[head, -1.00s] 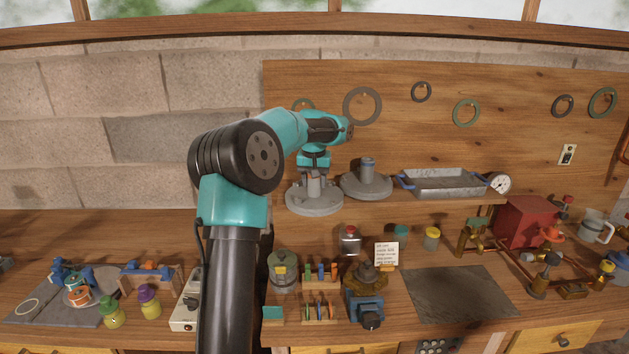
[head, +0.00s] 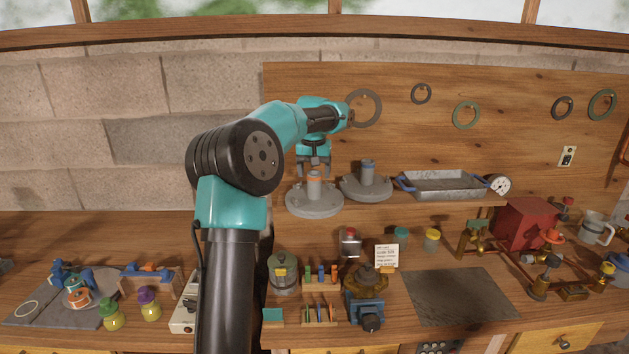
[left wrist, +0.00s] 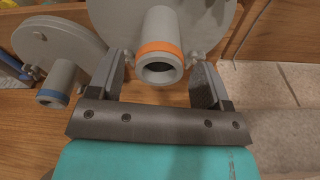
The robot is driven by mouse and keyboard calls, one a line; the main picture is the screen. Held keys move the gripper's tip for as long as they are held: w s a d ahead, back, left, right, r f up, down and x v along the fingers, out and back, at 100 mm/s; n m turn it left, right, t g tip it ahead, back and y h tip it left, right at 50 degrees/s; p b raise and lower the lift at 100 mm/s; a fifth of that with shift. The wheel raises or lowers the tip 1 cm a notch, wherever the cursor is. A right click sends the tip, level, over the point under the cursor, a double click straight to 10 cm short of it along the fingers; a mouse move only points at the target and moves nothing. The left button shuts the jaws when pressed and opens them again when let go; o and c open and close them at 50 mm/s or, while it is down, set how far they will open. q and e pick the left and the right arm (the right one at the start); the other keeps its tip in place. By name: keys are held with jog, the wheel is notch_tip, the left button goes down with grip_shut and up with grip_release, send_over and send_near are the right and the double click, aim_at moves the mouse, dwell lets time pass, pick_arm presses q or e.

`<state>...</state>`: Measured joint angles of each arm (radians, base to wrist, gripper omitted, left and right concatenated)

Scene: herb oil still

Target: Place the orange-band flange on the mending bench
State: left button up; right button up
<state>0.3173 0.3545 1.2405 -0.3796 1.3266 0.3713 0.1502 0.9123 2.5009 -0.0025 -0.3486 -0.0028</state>
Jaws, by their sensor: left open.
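The orange-band flange (head: 314,203) is a grey disc with an upright neck ringed in orange, on the wooden shelf at the back. It also shows in the left wrist view (left wrist: 159,60), its neck between my fingers' tips. My left gripper (head: 314,168) is open, pointing down just above the neck; it shows in the left wrist view (left wrist: 158,75) with a finger on each side, apart from the neck. A similar flange with a blue band (head: 367,185) stands close to its right. The mending bench is not clearly identifiable; a grey mat (head: 30,308) lies at far left. My right gripper is out of view.
A metal tray (head: 447,184) with blue handles and a gauge (head: 499,184) share the shelf. Below are a blue vise (head: 365,312), small racks and jars. A bare dark plate (head: 460,296) lies on the bench, left of the copper pipework and red box (head: 525,222).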

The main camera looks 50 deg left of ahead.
pick_arm(q)
jog(key=r, duration=0.8)
jog(key=shift+s+d, duration=0.35)
jog(key=shift+s, duration=0.05)
jog(key=shift+o, duration=0.3)
jog(key=shift+s+r+m, duration=0.2)
jog(key=shift+s+m, duration=0.05)
jog(key=shift+m, duration=0.05)
jog(key=s+r+m+t, duration=0.3)
jog(key=s+m, duration=0.2)
jog(key=m, duration=0.1)
jog(key=shift+r+h, duration=0.3)
jog(key=shift+r, duration=0.1)
jog(key=shift+a, duration=0.15)
